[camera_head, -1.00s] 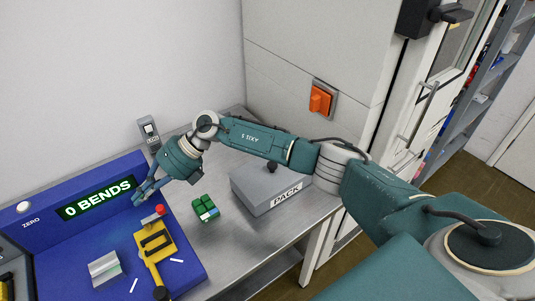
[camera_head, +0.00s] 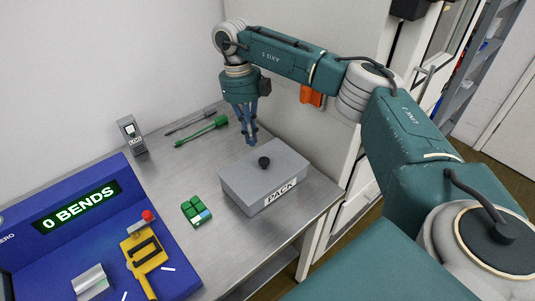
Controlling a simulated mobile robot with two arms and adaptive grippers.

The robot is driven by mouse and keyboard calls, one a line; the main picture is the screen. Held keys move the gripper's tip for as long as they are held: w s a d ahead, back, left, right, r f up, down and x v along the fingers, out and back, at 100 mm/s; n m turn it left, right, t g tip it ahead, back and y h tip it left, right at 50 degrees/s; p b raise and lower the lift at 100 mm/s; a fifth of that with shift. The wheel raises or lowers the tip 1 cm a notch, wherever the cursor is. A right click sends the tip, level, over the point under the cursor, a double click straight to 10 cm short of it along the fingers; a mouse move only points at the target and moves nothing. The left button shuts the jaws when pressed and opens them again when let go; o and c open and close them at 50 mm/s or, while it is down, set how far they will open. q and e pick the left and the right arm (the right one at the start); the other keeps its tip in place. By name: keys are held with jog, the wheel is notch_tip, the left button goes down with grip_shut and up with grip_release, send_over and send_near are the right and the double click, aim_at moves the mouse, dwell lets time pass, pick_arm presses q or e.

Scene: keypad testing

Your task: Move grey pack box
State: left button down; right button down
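The grey pack box (camera_head: 240,186) sits on the metal bench at the right, with a black round knob (camera_head: 264,162) on its lid and a "PACK" label on its front. My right gripper (camera_head: 251,141) points down above the back left part of the box, close to the knob but apparently apart from it. Its fingers look close together; whether they are fully shut is unclear at this size. Nothing shows between them. My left gripper is not in view.
A green keypad (camera_head: 195,211) lies left of the box. A blue test station (camera_head: 78,231) with a yellow clamp (camera_head: 142,250) fills the left. A green-handled tool (camera_head: 203,130) lies behind.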

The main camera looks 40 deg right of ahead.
aim_at(268, 162)
jog(key=s, duration=0.6)
jog(key=shift+s+d+b, duration=0.3)
jog(key=shift+s+b, duration=0.05)
jog(key=shift+s, duration=0.05)
jog(key=shift+s+f+b, duration=0.25)
jog(key=shift+f+b, duration=0.2)
jog(key=shift+f, duration=0.2)
jog(key=shift+a+f, duration=0.1)
jog(key=shift+f, duration=0.05)
jog(key=shift+w, duration=0.1)
